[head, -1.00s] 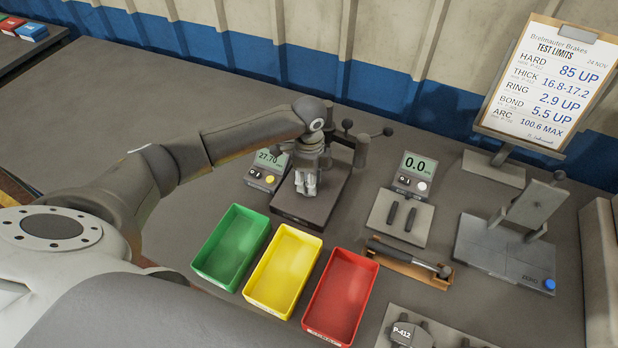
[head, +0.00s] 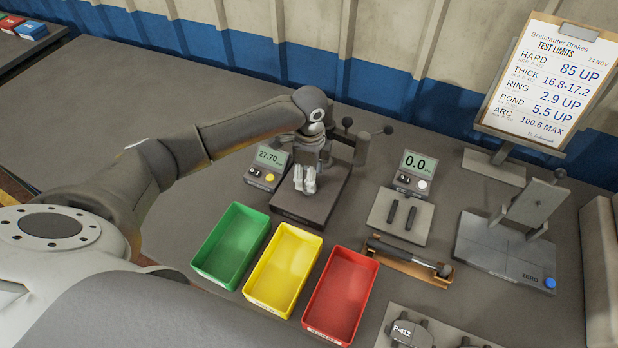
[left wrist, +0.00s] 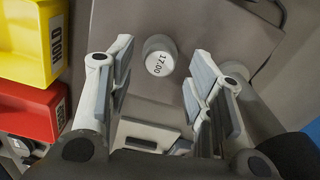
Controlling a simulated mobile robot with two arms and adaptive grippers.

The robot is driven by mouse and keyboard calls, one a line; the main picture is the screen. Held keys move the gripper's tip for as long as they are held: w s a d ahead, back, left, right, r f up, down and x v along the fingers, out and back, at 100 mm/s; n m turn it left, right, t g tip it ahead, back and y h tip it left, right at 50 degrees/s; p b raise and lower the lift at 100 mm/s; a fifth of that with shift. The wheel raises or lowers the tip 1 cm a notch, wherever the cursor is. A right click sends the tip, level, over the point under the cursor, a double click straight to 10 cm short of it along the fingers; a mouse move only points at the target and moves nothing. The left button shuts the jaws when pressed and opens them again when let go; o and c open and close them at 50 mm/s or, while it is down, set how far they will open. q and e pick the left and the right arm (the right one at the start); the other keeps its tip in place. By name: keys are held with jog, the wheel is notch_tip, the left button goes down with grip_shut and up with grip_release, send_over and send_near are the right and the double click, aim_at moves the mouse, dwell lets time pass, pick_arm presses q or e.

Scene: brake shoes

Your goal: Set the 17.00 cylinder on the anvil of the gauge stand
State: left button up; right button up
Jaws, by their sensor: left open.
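My left gripper (head: 305,188) is open and empty above the base of the gauge stand (head: 322,212). In the head view the fingers hide the cylinder, and I cannot clearly make out the anvil under it. The stand's display (head: 269,157) reads 27.70. My right gripper is not in view.
Green (head: 207,262), yellow (head: 262,295) and red (head: 325,322) bins stand in front of the stand. A second gauge (head: 414,168) reading 0.0 and a tool in a wooden holder (head: 405,263) are to the right. The bench at the back left is clear.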

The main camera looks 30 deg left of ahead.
pick_arm(q)
notch_tip(320, 180, up, 10)
jog(key=b, duration=0.1)
jog(key=shift+r, duration=0.1)
jog(key=shift+c, duration=0.2)
dwell(1.1)
